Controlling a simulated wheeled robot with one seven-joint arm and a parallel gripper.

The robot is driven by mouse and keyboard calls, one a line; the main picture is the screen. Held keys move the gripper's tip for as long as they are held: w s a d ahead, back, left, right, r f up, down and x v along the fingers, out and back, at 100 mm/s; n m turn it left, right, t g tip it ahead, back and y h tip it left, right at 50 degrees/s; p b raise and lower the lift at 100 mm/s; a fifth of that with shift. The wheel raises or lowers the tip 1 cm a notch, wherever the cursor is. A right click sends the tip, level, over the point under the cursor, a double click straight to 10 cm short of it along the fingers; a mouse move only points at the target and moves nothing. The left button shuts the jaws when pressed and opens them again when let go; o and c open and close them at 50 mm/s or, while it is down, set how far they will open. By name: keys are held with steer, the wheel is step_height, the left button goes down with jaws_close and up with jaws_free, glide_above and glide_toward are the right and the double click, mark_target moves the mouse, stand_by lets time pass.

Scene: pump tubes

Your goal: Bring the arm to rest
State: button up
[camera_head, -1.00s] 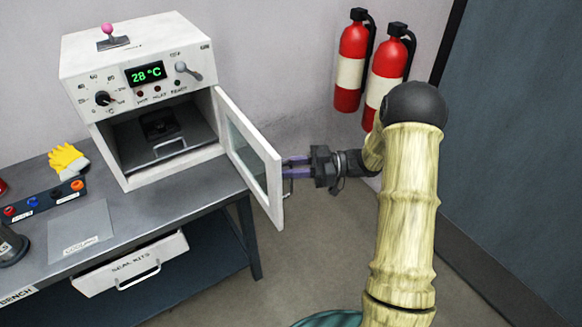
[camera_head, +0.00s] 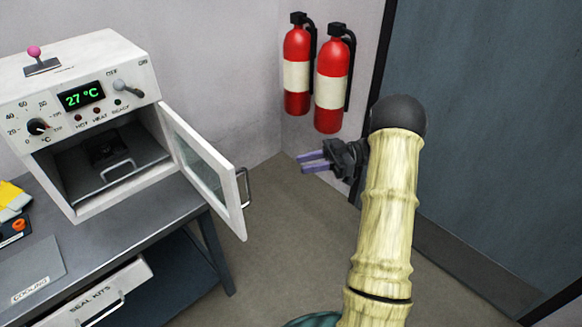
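My gripper (camera_head: 313,161) is in the head view right of the middle, in front of the grey wall and below the fire extinguishers. Its two purple fingers point left and stand apart with nothing between them. It is clear of the oven door (camera_head: 205,170), with a gap between the fingers and the door handle (camera_head: 244,187). My arm is raised at the right of the view, in front of the blue-grey door.
The white oven (camera_head: 70,50) stands on the bench (camera_head: 150,222) with its door open, and its display reads 27 °C. Two red fire extinguishers (camera_head: 298,75) hang on the wall. A seal kits drawer (camera_head: 100,297) sticks out under the bench. Floor (camera_head: 290,240) is clear.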

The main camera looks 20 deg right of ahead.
steer(key=shift+d, duration=0.45)
steer(key=w+a+r+m+t+h, duration=0.2)
steer(key=w+a+m+t+h, duration=0.15)
steer(key=w+t, duration=0.25)
steer(key=w+a+r+m+t+h, duration=0.3)
steer(key=w+t+h, duration=0.2)
steer(key=w, duration=0.1)
steer(key=s+a+f+m+g+h, duration=0.2)
steer(key=s+f+m+g+h, duration=0.15)
steer(key=s, duration=0.65)
steer(key=s+a+f+m+g+h, duration=0.1)
steer(key=s+f+m+g+h, duration=0.2)
steer(key=s, duration=0.6)
steer(key=s+a+f+m+g+h, duration=0.1)
steer(key=s+a+m+g+h, duration=0.2)
steer(key=s, duration=0.7)
step_height(320, 180, up, 12)
steer(key=d+m+p, duration=0.1)
steer(key=p, duration=1.1)
steer(key=shift+s+r+p, duration=0.15)
steer(key=shift+s+p, duration=0.1)
steer(key=shift+p, duration=0.05)
